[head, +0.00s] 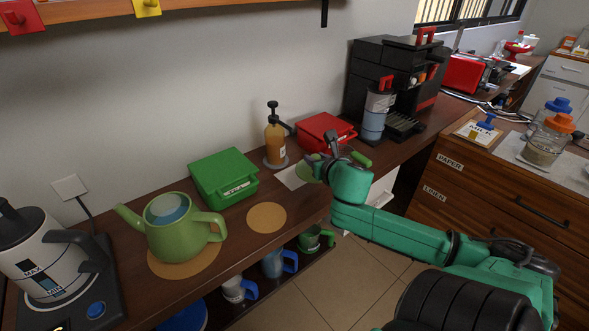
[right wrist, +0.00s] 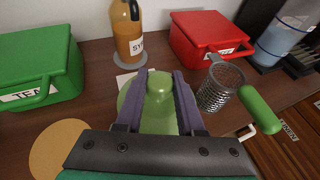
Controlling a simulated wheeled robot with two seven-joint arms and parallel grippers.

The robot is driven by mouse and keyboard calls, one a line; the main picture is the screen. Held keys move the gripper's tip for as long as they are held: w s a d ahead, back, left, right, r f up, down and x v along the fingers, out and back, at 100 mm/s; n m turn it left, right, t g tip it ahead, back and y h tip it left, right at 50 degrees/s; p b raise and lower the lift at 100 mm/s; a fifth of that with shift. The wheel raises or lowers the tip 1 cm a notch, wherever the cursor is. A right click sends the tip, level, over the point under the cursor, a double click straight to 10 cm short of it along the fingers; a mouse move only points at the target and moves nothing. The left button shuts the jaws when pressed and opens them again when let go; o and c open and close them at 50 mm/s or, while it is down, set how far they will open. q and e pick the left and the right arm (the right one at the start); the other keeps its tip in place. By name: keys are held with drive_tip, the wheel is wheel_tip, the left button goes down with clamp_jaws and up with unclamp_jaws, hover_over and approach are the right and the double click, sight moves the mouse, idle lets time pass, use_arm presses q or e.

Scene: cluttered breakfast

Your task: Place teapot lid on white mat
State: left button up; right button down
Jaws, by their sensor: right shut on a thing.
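The green teapot lid (head: 308,173) is held by its knob between the fingers of my right gripper (head: 328,155). In the right wrist view the purple fingers stand on either side of the green knob (right wrist: 159,84). The white mat (head: 288,179) lies on the counter under and beside the lid, mostly covered by it; a small corner shows in the right wrist view (right wrist: 122,80). I cannot tell whether the lid touches the mat. The green teapot (head: 178,235) stands lidless on a round cork mat at the left. My left gripper is not in view.
The green tea box (head: 224,176), syrup bottle (head: 275,143) and red box (head: 322,132) stand behind. A mesh strainer with a green handle (right wrist: 262,110) is close to the gripper's right. A round cork mat (head: 266,217) lies empty. The counter's front edge is near.

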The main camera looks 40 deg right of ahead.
sight(303, 170)
drive_tip(key=w, duration=0.8)
drive_tip(key=f, duration=0.2)
drive_tip(key=f+b, duration=0.1)
drive_tip(key=f, duration=0.1)
drive_tip(key=f+b, duration=0.1)
drive_tip(key=f, duration=0.2)
drive_tip(key=shift+w+d, duration=0.1)
drive_tip(key=shift+w, duration=0.45)
drive_tip(key=c, duration=0.5)
unclamp_jaws()
drive_tip(key=p+v, duration=0.1)
drive_tip(key=v, duration=1.1)
drive_tip(key=shift+p, duration=0.4)
